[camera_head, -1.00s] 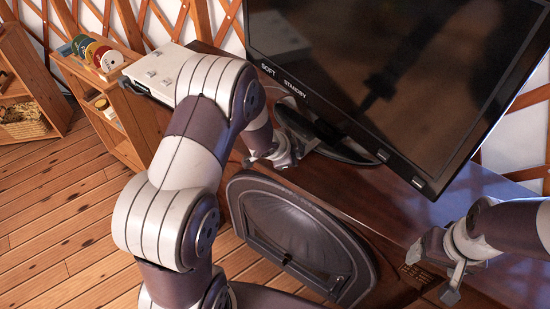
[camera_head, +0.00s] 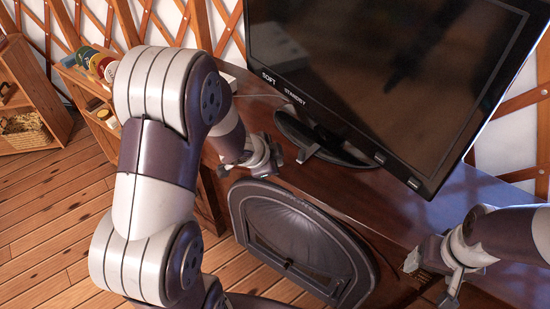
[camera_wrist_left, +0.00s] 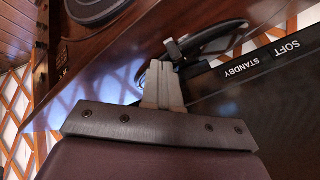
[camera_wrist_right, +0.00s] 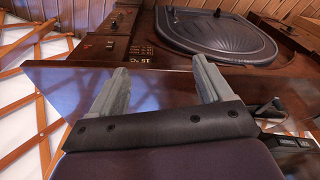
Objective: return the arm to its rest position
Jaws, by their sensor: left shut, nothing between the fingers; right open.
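My left arm (camera_head: 160,150) rises bent in the left half of the head view, with its gripper (camera_head: 262,165) over the wooden cabinet in front of the screen's stand. In the left wrist view my left gripper's fingers (camera_wrist_left: 162,75) are together with nothing between them. My right gripper (camera_head: 431,279) is over the cabinet's right end, below the screen's lower right corner. In the right wrist view its fingers (camera_wrist_right: 160,80) are spread apart and empty.
A large black screen (camera_head: 400,75) stands on the wooden cabinet (camera_head: 330,190), close behind both grippers. A dark arched panel (camera_head: 300,235) is on the cabinet's front. Wooden shelves (camera_head: 25,90) with spools and a basket stand at left. The plank floor (camera_head: 50,215) at left is clear.

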